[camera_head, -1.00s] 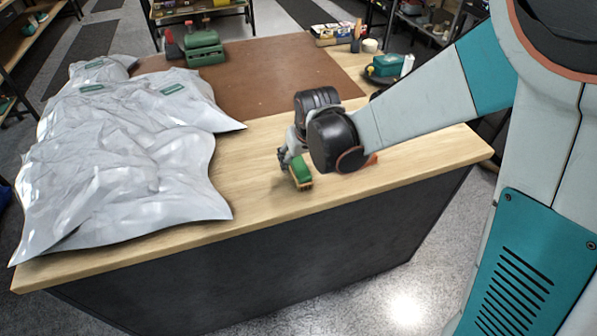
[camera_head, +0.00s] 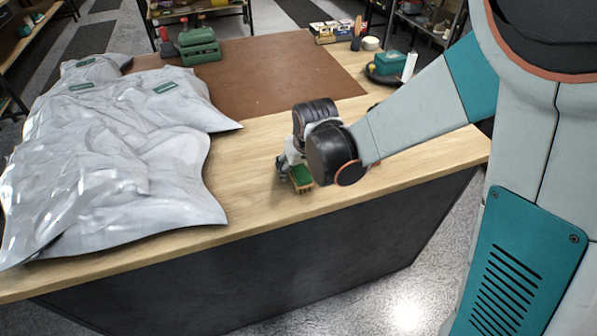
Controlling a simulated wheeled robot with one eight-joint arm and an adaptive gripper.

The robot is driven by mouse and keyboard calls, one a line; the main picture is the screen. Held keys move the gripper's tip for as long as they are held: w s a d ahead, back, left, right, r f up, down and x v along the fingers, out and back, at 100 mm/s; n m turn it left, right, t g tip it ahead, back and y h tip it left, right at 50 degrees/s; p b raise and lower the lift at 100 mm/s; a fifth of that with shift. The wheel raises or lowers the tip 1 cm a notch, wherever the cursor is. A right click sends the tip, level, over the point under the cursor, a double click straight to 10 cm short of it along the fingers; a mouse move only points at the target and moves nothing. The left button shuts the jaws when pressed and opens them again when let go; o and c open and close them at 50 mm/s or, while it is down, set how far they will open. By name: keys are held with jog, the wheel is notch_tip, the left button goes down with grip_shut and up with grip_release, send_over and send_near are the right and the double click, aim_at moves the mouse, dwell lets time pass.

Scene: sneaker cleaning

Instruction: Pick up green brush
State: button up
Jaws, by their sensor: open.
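The green brush (camera_head: 301,177) has a green top and a tan lower part. It is small in the head view, near the front edge of the wooden table. My gripper (camera_head: 287,171) is right beside the brush, on its left and far side, and is open. My wrist hides much of the gripper and some of the space around the brush. I cannot tell whether the fingers touch the brush.
Grey plastic bags (camera_head: 110,160) cover the left of the table (camera_head: 245,185). A brown mat (camera_head: 265,75) lies behind, with a green toolbox (camera_head: 198,46) at its back. Small boxes (camera_head: 331,32) and a dark tray with a green item (camera_head: 390,66) stand at the back right.

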jog(key=shift+f, duration=0.25)
dwell(0.3)
jog(key=c, duration=1.3)
jog(key=shift+r, duration=0.15)
notch_tip(320, 180, up, 20)
jog(key=p, duration=1.4)
jog(key=shift+r, duration=0.15)
